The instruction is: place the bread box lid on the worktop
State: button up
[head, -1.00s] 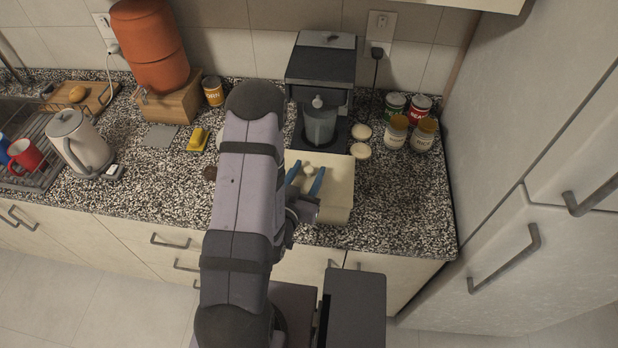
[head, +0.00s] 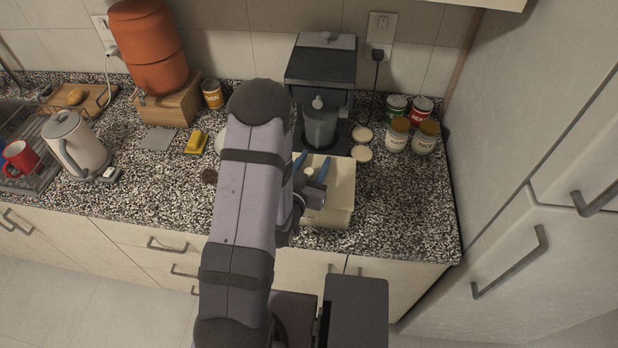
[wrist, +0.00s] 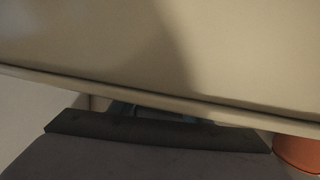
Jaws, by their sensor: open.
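The cream bread box (head: 326,217) stands near the front edge of the worktop, right of my forearm. Its pale lid (head: 342,176) appears to lie on top, with a small light knob (head: 309,172) near its middle. My gripper (head: 312,162) is open, its two blue fingers over the lid on either side of the knob. I cannot tell whether they touch it. In the wrist view a cream surface (wrist: 180,50), probably the lid, fills the upper part very close up. My arm hides the box's left side.
The speckled worktop (head: 400,200) is clear right of the box. Behind the box are a dark coffee machine (head: 320,68) and two pale round items (head: 362,153). Several cans and jars (head: 426,137) stand back right. A yellow item (head: 196,142) and kettle (head: 78,145) are left.

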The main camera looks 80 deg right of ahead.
aim_at(314, 167)
grip_shut()
jog(key=shift+r, duration=0.2)
jog(key=shift+r, duration=0.9)
notch_tip(314, 167, up, 8)
jog(key=p, duration=0.2)
jog(key=shift+p, duration=0.3)
